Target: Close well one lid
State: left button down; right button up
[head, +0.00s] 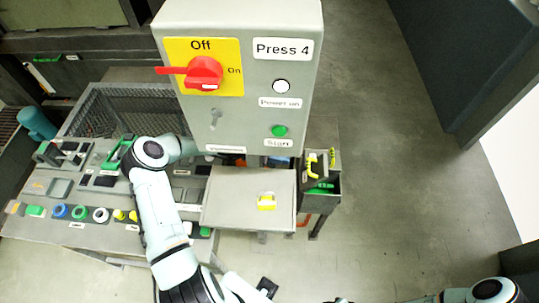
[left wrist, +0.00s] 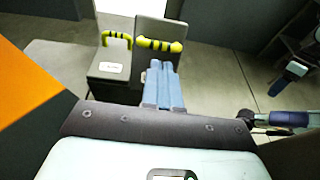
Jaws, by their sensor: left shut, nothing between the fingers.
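In the left wrist view, a grey lid (left wrist: 153,28) with a yellow-and-black handle stands upright, raised. Beside it is a grey box top (left wrist: 108,72) with another yellow-and-black handle and a white label. My left gripper (left wrist: 160,66) is shut and empty, its blue fingers in front of the upright lid; I cannot tell if they touch it. In the head view the same open-topped bin (head: 322,184), with yellow handles and green inside, stands right of the press cabinet, which hides most of my left gripper. My right gripper is not clearly seen in the head view.
The "Press 4" cabinet (head: 240,125) with a red switch stands in the middle. A control desk (head: 75,228) with several buttons is at the left. The floor at the right (head: 410,170) is clear.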

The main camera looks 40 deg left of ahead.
aim_at(308, 172)
pick_arm(q)
jog(key=x, duration=0.6)
jog(key=shift+d+p, duration=0.3)
jog(key=shift+p, duration=0.05)
pick_arm(e)
jog(key=shift+w+r, duration=0.35)
jog(key=shift+r, duration=0.15)
pick_arm(q)
jog(key=shift+w+d, duration=0.1)
jog(key=shift+w, duration=0.05)
